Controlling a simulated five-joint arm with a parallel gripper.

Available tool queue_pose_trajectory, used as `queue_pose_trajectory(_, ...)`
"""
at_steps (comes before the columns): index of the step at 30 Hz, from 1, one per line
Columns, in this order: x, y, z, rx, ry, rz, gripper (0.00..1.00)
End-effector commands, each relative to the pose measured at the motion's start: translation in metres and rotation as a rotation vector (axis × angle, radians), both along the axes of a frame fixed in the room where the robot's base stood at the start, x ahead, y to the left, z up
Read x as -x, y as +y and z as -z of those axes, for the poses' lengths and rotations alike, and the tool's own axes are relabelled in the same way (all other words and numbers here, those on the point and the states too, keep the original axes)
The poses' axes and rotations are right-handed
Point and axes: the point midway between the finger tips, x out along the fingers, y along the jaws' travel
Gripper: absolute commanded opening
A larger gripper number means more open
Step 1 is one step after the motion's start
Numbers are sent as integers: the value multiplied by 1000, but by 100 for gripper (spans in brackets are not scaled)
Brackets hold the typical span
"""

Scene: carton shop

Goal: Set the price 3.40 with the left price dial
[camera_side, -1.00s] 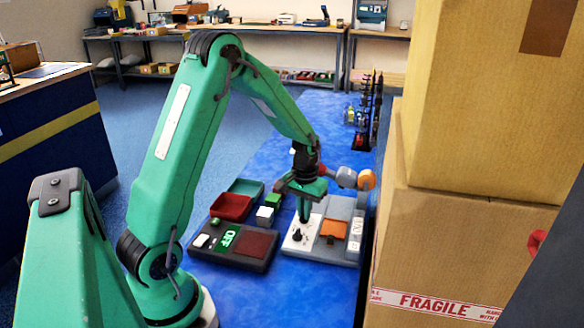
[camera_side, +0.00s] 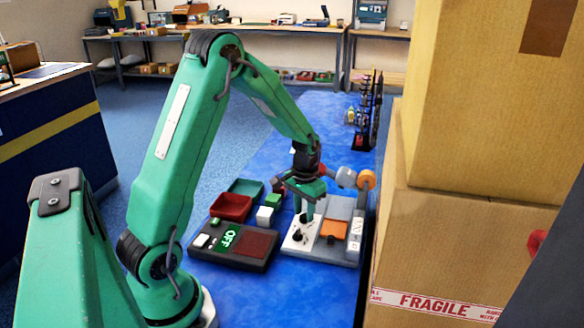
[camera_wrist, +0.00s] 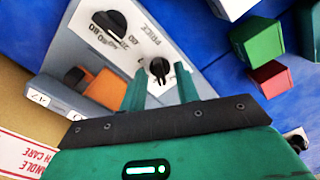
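A white panel marked PRICE (camera_wrist: 188,40) carries two black dials. In the wrist view, one dial (camera_wrist: 110,23) is at the upper left, beside a scale with 20, 40, 60 and 80. The other dial (camera_wrist: 159,70) is smaller in view and lies between my fingertips. The dial settings are too small to read surely. My gripper (camera_wrist: 160,74) is open, with gaps visible on both sides of this dial; contact cannot be told. In the side view, my gripper (camera_side: 308,212) points down over the panel's far part, and a dial (camera_side: 297,236) shows at its near part.
A dark box with a green OFF display (camera_side: 228,238) stands left of the panel. Red (camera_side: 231,206) and green (camera_side: 246,187) trays and small blocks lie behind it. An orange pad (camera_side: 333,229) is right of the panel. Large cartons (camera_side: 430,240) rise close on the right.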

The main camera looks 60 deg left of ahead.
Motion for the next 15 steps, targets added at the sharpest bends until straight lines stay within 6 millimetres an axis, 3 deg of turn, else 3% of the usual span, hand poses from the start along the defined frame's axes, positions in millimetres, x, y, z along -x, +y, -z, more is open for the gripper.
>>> queue_pose_trajectory(9, 0, 0, -1, 0, 0, -1, 31)
queue_pose_trajectory(15, 0, 0, -12, -1, -2, 0, 31)
